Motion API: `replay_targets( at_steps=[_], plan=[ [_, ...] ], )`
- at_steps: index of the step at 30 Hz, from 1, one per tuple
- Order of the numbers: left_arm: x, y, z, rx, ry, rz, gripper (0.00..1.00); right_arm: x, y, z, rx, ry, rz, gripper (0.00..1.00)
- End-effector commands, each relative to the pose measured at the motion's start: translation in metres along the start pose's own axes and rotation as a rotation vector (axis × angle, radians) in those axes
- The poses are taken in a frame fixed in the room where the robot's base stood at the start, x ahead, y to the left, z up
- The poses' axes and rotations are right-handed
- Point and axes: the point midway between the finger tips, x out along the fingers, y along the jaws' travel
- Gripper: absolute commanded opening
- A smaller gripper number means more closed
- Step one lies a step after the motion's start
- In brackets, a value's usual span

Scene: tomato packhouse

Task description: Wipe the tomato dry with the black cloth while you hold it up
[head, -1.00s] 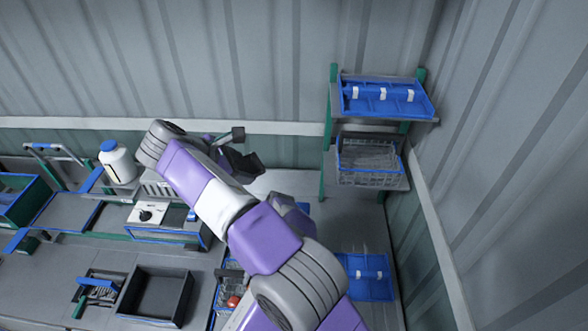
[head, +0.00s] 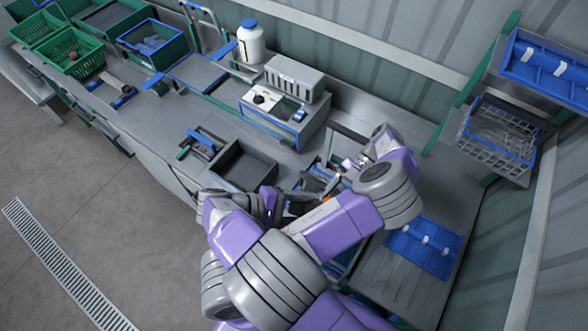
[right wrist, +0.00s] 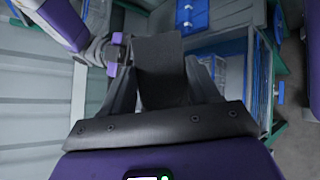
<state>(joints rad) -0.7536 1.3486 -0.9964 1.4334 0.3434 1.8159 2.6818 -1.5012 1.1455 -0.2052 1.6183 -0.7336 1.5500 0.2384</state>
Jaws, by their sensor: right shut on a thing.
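My right gripper (head: 274,207) is in the middle of the head view, low over the bench and partly covered by my arm links. In the right wrist view its two fingers (right wrist: 163,92) are on either side of the black cloth (right wrist: 159,62), a flat dark panel, and are shut on it. A small orange-red spot, probably the tomato (head: 327,199), shows beside my purple link; most of it is hidden. My left gripper (head: 350,165) is small and partly hidden by its wrist; I cannot tell its jaws. That arm also shows at upper left in the right wrist view.
A dark open box (head: 240,167) and a blue-edged crate (head: 318,176) are on the bench near my grippers. A blue tray (head: 424,247) lies to the right. A white bottle (head: 250,42) and a scale-like unit (head: 263,98) stand behind. The wire basket shelf (head: 500,132) is at right.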

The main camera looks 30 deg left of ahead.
Motion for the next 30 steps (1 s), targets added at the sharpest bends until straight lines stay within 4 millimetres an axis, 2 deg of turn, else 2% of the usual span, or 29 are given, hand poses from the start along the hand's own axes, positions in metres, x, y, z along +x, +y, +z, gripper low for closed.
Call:
replay_targets(
  at_steps=[3,6,21,30],
  plan=[
    [0.000,0.000,0.000,0.000,0.000,0.000,0.37,0.003,-0.009,0.009,0.025,-0.026,0.008,0.36],
    [0.000,0.000,0.000,0.000,0.000,0.000,0.37,0.007,-0.012,0.010,0.033,-0.034,0.010,0.36],
    [0.000,0.000,0.000,0.000,0.000,0.000,0.37,0.047,-0.010,-0.015,0.033,-0.033,0.008,0.36],
    [0.000,0.000,0.000,0.000,0.000,0.000,0.37,0.055,-0.010,-0.020,0.033,-0.032,0.009,0.36]
  ],
)
